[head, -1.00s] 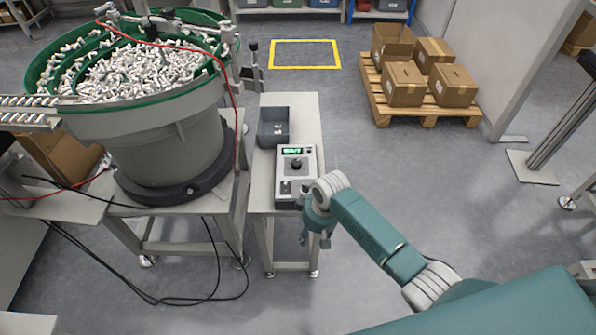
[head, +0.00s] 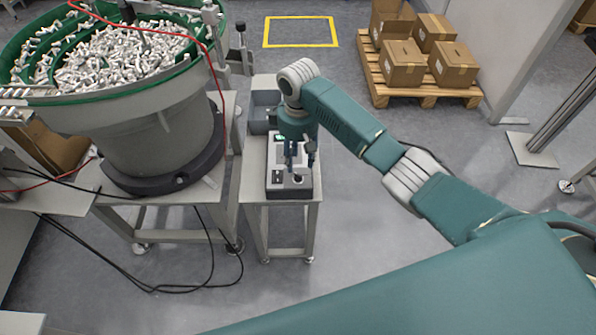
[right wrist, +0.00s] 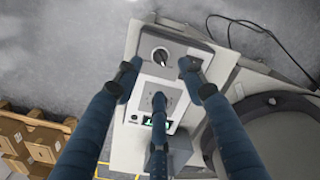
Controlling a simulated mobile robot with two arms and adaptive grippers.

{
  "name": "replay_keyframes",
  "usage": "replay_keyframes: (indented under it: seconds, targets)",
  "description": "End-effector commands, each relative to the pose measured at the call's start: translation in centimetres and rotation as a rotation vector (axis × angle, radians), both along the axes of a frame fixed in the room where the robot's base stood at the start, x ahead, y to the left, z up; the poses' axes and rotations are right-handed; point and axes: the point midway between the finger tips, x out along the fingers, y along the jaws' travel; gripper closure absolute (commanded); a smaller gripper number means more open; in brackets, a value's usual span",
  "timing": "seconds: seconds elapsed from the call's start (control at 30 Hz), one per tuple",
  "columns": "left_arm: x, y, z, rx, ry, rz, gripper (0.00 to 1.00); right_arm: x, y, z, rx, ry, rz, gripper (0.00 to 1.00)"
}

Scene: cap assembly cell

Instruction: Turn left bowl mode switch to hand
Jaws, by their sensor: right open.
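The grey control box (head: 271,178) stands on a narrow table right of the feeder bowl (head: 150,95). In the right wrist view the mode switch (right wrist: 160,56), a round black knob with a light pointer mark, shows on its panel. My right gripper (head: 300,162) points down over the box, open and empty. Its spread fingers (right wrist: 160,74) lie around the knob in the wrist picture; contact cannot be told. One finger hides the panel's middle dial. My left gripper is out of view.
A grey bin (head: 262,112) sits behind the box, partly hidden by my arm. The bowl, full of small white parts, stands close on the left. A pallet (head: 425,90) with cartons is at the back right. The floor right of the table is clear.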

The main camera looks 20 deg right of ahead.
Motion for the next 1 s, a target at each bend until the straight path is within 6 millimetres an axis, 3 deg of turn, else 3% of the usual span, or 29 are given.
replay_keyframes:
  seconds: [0.2,0.4,0.8,1.0]
  targets:
    - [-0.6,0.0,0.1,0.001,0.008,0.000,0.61,-0.1,0.0,-4.3,-0.001,0.002,0.000,0.59]
    - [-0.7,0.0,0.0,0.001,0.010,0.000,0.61,0.0,0.0,-6.8,0.000,0.001,0.001,0.59]
    - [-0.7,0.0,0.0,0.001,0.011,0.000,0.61,0.0,0.0,-7.6,0.000,-0.001,0.001,0.59]
    - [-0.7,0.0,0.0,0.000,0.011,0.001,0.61,0.0,0.0,-7.6,0.000,-0.001,0.001,0.99]
